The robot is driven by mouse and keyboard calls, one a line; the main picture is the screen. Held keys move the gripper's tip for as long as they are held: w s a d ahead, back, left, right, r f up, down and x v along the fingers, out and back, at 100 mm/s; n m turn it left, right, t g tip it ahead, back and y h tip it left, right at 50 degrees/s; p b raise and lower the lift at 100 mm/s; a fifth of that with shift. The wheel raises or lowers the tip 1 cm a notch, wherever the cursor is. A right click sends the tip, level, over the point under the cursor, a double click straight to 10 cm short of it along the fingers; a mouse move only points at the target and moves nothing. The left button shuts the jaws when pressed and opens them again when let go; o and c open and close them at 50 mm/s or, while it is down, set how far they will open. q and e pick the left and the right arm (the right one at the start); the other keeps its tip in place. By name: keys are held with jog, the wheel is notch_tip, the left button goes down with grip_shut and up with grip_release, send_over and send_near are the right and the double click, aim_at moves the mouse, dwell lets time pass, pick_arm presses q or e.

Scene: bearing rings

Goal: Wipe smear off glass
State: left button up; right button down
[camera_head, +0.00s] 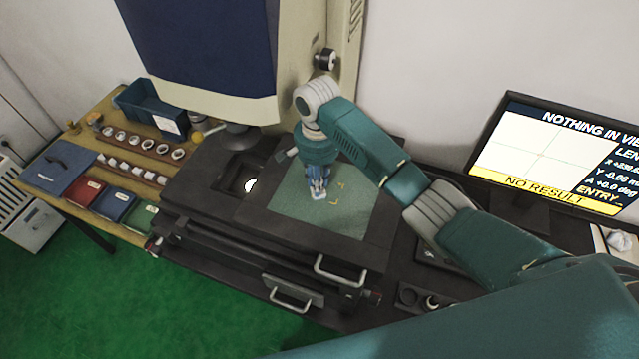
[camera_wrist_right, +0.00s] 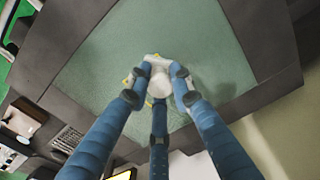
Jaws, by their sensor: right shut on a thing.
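The glass (camera_head: 290,208) is a pale green plate set in a dark stage; it also fills much of the right wrist view (camera_wrist_right: 105,75). Small yellow corner marks (camera_head: 335,203) show on it. My right gripper (camera_head: 318,188) is over the middle of the glass, pointing down. Its blue fingers in the right wrist view (camera_wrist_right: 159,85) are shut around a white wad (camera_wrist_right: 157,66), perhaps a cloth, which looks to be at or just above the glass. I cannot make out a smear; the gripper and wad hide part of the glass. My left gripper is not in view.
A monitor (camera_head: 560,150) reading "NO RESULT" stands at the right. A wooden bench (camera_head: 75,203) at the left holds a blue bin (camera_head: 150,108), rows of rings (camera_head: 145,144) and coloured boxes (camera_head: 115,206). A large machine column rises behind the stage.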

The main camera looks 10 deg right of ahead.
jog(key=shift+w+d+b, duration=0.15)
jog(key=shift+w+d, duration=0.4)
jog(key=shift+w, duration=0.15)
jog(key=shift+w+d+b, duration=0.15)
jog(key=shift+w+d, duration=0.35)
jog(key=shift+w, duration=0.2)
jog(key=shift+w+a+b, duration=0.3)
jog(key=shift+w+a, duration=0.1)
jog(key=shift+a, duration=0.25)
jog(key=shift+s+a+p, duration=0.25)
jog(key=shift+p, duration=0.1)
jog(key=shift+s+a+f+p, duration=0.2)
jog(key=shift+s+a, duration=0.1)
jog(key=shift+s, duration=0.25)
jog(key=shift+s+a+f+p, duration=0.15)
jog(key=shift+s+a, duration=0.15)
jog(key=shift+s, duration=0.25)
jog(key=shift+s+a, duration=0.3)
jog(key=shift+s, duration=0.25)
